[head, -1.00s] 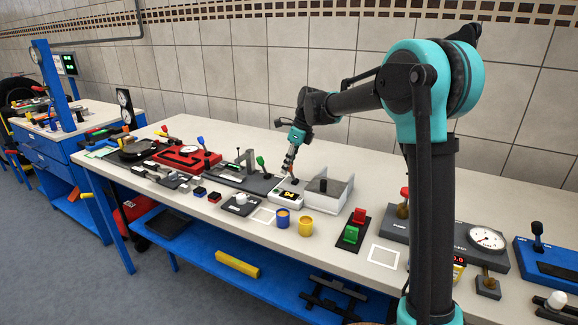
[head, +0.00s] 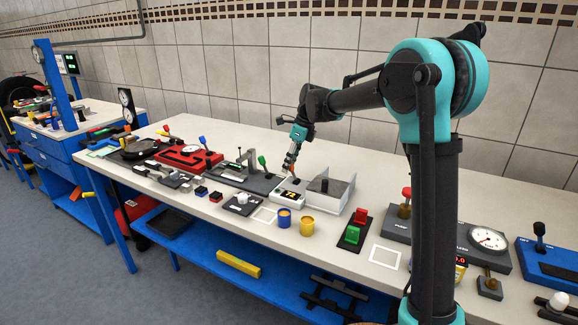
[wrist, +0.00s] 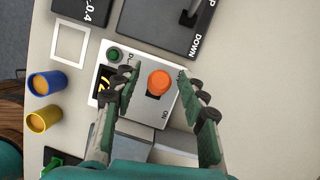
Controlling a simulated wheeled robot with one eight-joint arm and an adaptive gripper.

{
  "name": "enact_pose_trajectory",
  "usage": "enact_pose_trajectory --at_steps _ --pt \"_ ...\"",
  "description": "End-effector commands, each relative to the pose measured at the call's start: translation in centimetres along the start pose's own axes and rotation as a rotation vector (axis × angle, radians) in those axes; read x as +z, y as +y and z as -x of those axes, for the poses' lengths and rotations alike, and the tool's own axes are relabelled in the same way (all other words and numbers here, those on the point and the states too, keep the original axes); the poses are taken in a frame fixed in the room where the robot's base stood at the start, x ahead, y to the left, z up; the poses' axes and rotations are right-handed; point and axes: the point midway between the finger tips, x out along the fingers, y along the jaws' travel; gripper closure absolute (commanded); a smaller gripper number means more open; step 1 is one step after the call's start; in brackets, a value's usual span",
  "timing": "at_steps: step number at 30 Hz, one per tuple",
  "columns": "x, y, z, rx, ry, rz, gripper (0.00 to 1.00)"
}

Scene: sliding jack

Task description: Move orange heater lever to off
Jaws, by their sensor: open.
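The heater is a white box (wrist: 150,109) with a round orange lever knob (wrist: 158,82) in the wrist view. An "ON" mark is printed below the knob; another mark above it is partly hidden by a finger. My gripper (wrist: 156,78) is open, one finger on each side of the knob, with gaps showing and no grip on it. In the head view my gripper (head: 290,164) points down over the heater box (head: 287,201), and the knob is hidden or too small to make out. The heater's lit display (head: 291,193) shows yellow digits.
A grey-white open-topped box (head: 328,197) stands right beside the heater. A dark panel marked "DOWN" (wrist: 165,22) lies on its other side. A blue cup (wrist: 46,84) and a yellow cup (wrist: 43,119) stand nearby. Bare bench (wrist: 255,80) is right in the wrist view.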

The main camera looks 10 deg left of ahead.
Motion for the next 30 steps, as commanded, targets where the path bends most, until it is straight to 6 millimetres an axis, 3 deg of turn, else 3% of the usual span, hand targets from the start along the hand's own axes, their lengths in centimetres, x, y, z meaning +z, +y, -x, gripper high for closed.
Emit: enact_pose_trajectory --at_steps 15,21,30 --pt "0.0 0.0 9.4 0.0 0.0 -0.001 0.57" --pt "0.0 0.0 10.9 0.0 0.0 0.0 0.57" --pt "0.0 0.0 11.1 0.0 0.0 0.0 0.57"
